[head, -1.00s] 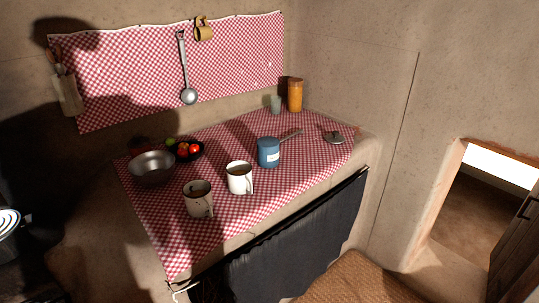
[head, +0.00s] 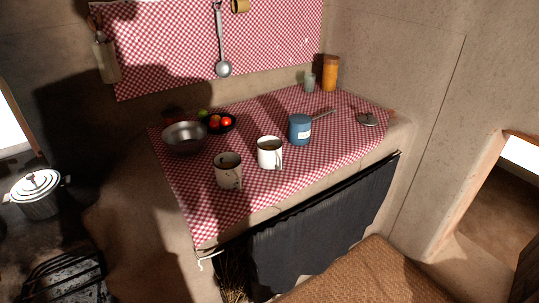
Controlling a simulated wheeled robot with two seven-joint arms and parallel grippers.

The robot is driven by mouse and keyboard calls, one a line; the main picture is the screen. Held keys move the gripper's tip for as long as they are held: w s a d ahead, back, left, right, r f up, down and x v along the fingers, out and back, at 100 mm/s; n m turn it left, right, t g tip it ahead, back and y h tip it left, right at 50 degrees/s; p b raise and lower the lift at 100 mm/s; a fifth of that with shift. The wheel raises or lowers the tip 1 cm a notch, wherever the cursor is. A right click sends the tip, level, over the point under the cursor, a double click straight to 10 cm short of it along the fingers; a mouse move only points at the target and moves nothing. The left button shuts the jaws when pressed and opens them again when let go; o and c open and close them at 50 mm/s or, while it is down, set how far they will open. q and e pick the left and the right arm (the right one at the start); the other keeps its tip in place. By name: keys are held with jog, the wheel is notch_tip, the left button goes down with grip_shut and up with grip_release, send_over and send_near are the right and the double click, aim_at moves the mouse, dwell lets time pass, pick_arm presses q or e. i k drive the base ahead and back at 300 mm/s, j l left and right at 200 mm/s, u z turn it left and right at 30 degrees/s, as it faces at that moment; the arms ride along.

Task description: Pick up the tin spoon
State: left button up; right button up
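I cannot pick out a separate tin spoon for certain. A long-handled metal spoon or ladle (head: 222,68) hangs against the checked cloth on the back wall, bowl end down. A pale holder (head: 108,62) hangs on the wall at the upper left, with utensil handles at its top that are too dark to identify. Neither of my grippers is in view.
The checked counter (head: 330,155) holds a metal bowl (head: 185,138), a dark dish of fruit (head: 232,126), two white mugs (head: 229,171) (head: 269,152), a blue pan (head: 300,130), a lid (head: 367,119), a grey cup (head: 309,82) and an orange canister (head: 330,73). A lidded pot (head: 38,200) stands left.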

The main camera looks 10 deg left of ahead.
aim_at(334, 110)
jog(key=i+l+z, duration=0.15)
jog(key=i, duration=0.35)
jog(key=i+l+z, duration=0.15)
jog(key=i+l, duration=0.15)
jog(key=i, duration=0.2)
jog(key=i+l+z, duration=0.2)
jog(key=i, duration=0.3)
jog(key=j, duration=0.1)
